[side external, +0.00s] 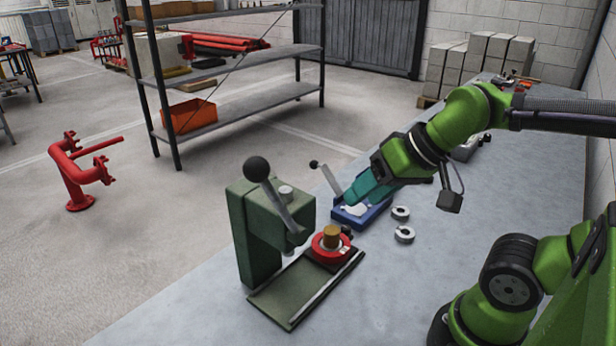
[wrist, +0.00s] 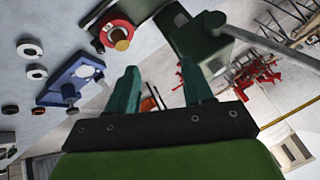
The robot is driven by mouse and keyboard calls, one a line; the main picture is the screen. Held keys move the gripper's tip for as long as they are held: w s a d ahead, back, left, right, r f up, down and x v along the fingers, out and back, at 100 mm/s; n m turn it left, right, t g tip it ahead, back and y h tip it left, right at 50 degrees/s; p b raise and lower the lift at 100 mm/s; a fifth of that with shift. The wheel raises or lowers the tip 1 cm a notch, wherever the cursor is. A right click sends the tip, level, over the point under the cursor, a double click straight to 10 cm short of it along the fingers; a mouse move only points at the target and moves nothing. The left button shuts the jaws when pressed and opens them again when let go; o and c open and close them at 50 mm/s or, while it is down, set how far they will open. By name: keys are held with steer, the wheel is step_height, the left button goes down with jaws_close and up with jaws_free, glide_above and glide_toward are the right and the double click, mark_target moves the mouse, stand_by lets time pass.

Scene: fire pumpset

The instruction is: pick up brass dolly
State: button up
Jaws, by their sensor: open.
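The brass dolly (side external: 331,232) is a short brass cylinder standing in a red round holder (side external: 325,254) on the green press's base plate. In the wrist view the dolly (wrist: 121,41) shows near the top, beyond and left of the fingers. My gripper (side external: 350,198) has teal fingers. They also show in the wrist view (wrist: 160,70), spread apart with nothing between them. The gripper is above and to the right of the dolly in the side view, apart from it, and partly covers a blue fixture.
The green press (side external: 262,235) with a black-knobbed lever stands left of the dolly, its lever leaning close over it. The blue fixture (side external: 378,212) with its own lever is behind. Two metal rings (side external: 404,234) lie to the right. The bench front is mostly clear.

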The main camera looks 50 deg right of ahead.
steer(key=shift+o, duration=1.3)
steer(key=g+h, duration=0.2)
steer(key=g, duration=0.5)
glide_above(331, 230)
step_height(331, 230, down, 3)
step_height(331, 230, down, 16)
steer(key=shift+f, duration=0.2)
steer(key=shift+r, duration=0.1)
jaws_close()
